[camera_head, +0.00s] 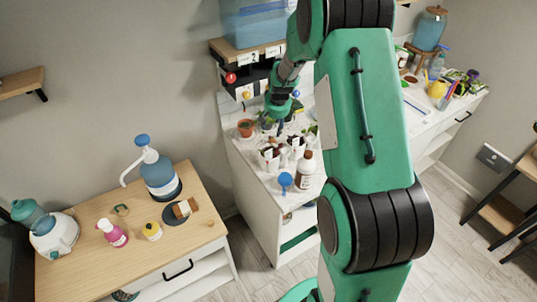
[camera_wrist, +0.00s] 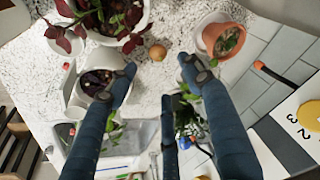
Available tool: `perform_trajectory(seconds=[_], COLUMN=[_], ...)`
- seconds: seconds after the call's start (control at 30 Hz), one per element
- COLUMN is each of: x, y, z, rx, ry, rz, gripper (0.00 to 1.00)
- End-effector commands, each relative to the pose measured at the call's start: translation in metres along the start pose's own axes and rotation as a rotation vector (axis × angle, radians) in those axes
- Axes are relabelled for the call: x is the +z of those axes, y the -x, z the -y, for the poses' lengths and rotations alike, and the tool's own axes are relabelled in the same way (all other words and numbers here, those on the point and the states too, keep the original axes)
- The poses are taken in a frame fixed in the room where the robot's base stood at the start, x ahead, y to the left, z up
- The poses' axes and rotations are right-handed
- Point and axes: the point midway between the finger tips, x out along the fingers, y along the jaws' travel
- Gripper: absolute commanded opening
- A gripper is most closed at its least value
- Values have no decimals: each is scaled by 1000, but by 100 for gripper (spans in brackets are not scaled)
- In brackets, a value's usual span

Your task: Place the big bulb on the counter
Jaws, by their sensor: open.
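A round brown bulb (camera_wrist: 157,52) sits on the white speckled counter (camera_wrist: 178,22) in the wrist view. It lies just beyond my fingertips, centred between them. I cannot tell whether it is the big one. My gripper (camera_wrist: 156,66) is open, with a clear gap between its dark blue fingers and nothing held. In the head view my gripper (camera_head: 272,122) is low over the back of the counter (camera_head: 239,162), and the bulb cannot be made out there.
A terracotta pot (camera_wrist: 224,41) stands to the right of the bulb. A white pot (camera_wrist: 101,66) with dark soil is close beside the left finger, and a red-leaved plant (camera_wrist: 108,18) is behind it. White pots (camera_head: 268,157) and a brown bottle (camera_head: 305,170) stand nearer the front.

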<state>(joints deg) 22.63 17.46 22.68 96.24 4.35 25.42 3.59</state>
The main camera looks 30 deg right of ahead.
Motion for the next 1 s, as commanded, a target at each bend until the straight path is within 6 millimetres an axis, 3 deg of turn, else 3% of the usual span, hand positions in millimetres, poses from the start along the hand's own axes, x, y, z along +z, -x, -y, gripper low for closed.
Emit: perform_trajectory(seconds=[0.27, 0.47, 0.7, 1.0], x=[16, 46, 92, 164], y=[82, 154, 233, 317], z=[34, 62, 85, 100], rx=[-17, -33, -52, -75], ry=[61, 120, 189, 277], rz=[-23, -39, -58, -86], gripper=[51, 51, 51, 51])
